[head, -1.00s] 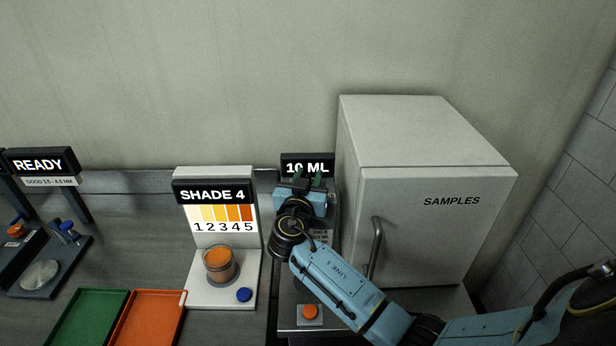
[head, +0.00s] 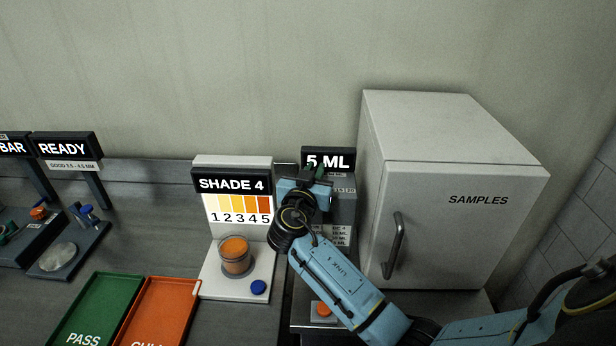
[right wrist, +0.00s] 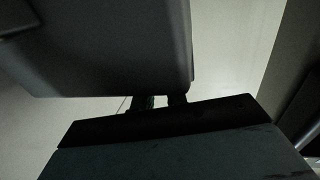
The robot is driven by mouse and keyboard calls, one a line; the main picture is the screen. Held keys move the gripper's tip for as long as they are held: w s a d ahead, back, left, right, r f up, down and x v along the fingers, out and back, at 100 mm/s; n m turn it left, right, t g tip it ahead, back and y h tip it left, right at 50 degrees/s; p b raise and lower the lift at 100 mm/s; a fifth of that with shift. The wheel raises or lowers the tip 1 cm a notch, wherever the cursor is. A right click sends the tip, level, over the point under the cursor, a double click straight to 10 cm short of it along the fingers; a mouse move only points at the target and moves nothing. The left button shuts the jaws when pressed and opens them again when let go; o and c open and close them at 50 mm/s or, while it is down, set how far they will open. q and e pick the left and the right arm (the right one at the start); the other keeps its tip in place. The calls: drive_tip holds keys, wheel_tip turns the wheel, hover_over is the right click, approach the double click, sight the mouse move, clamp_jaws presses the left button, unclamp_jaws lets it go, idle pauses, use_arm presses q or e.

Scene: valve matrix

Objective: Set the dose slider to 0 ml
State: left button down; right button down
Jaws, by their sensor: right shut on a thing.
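The dose station stands left of the white cabinet. Its black display (head: 328,161) reads 5 ML. My right gripper (head: 314,172) is at the station just under the display, shut on the dose slider's knob, which the gripper hides. In the right wrist view the fingers (right wrist: 158,102) show only as small dark shapes between my gripper body and a large dark block, and the knob cannot be made out. The grey panel of the station (head: 345,208) shows to the right of my gripper, with small print partly covered. My left gripper is not in view.
The white SAMPLES cabinet (head: 452,215) with its handle stands close on the right. A shade stand (head: 232,184) reading SHADE 4 holds an orange cup (head: 236,256) on the left. An orange button (head: 323,309) is in front. Green (head: 97,310) and orange (head: 160,315) trays lie further left.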

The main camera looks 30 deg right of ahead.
drive_tip(key=shift+s+d, duration=0.15)
drive_tip(key=shift+d, duration=0.05)
drive_tip(key=c, duration=1.6)
unclamp_jaws()
drive_tip(key=shift+o, duration=0.5)
drive_tip(key=b+v, duration=0.3)
drive_tip(key=v, duration=1)
drive_tip(key=shift+a, duration=0.2)
drive_tip(key=shift+o, duration=0.5)
drive_tip(key=shift+s, duration=0.1)
